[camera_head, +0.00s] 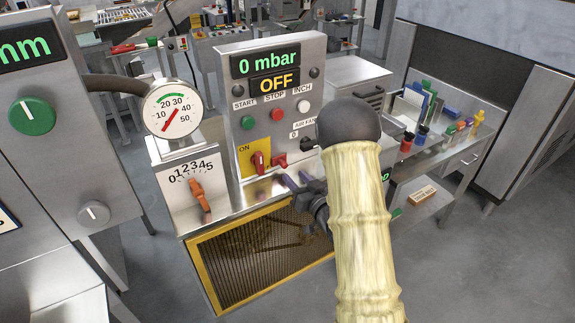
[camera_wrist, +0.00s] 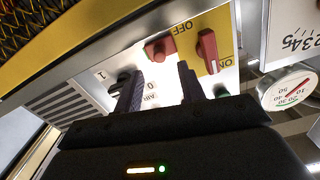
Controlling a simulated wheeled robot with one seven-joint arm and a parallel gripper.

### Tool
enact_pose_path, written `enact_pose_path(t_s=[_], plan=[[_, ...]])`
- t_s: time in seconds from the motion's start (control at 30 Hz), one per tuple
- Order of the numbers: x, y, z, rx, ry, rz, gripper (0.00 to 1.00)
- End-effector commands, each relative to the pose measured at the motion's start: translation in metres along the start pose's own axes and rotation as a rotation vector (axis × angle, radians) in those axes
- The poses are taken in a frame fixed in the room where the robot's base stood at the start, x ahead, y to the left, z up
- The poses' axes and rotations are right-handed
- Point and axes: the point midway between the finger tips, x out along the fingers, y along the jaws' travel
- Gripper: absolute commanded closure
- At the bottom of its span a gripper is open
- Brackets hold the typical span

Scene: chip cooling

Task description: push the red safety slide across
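The red safety slide appears to be the small red block (camera_head: 279,161) low on the grey control panel, right of a red rotary knob (camera_head: 258,162) on a yellow plate. In the wrist view the block (camera_wrist: 158,48) lies beyond my fingertips, and the red knob (camera_wrist: 208,50) is to its right. My gripper (camera_head: 301,180) is below and right of the block in the head view. In the wrist view its two dark fingers are apart with nothing between them. The block looks clear of the fingers, though the exact gap is hard to judge.
A black air fan knob (camera_wrist: 121,83) is close to the left finger in the wrist view. An orange lever (camera_head: 199,195) and a pressure gauge (camera_head: 172,110) stand left of the panel. A yellow-framed grille (camera_head: 262,262) is below. My arm hides part of the right side.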

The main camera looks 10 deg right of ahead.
Motion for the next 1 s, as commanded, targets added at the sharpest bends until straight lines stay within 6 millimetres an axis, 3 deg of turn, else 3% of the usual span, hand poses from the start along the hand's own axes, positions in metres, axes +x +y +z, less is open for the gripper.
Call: enact_pose_path(t_s=[0.3,0.67,0.7,0.9,1.0], plan=[[0.048,-0.001,-0.002,0.000,0.000,-0.001,0.60],[0.056,0.000,0.000,0.001,0.000,0.000,0.60],[0.056,0.000,0.000,0.000,0.000,0.000,0.62],[0.055,0.000,0.000,0.000,0.000,0.000,1.00],[0.055,0.000,0.000,0.000,0.000,0.000,1.00]])
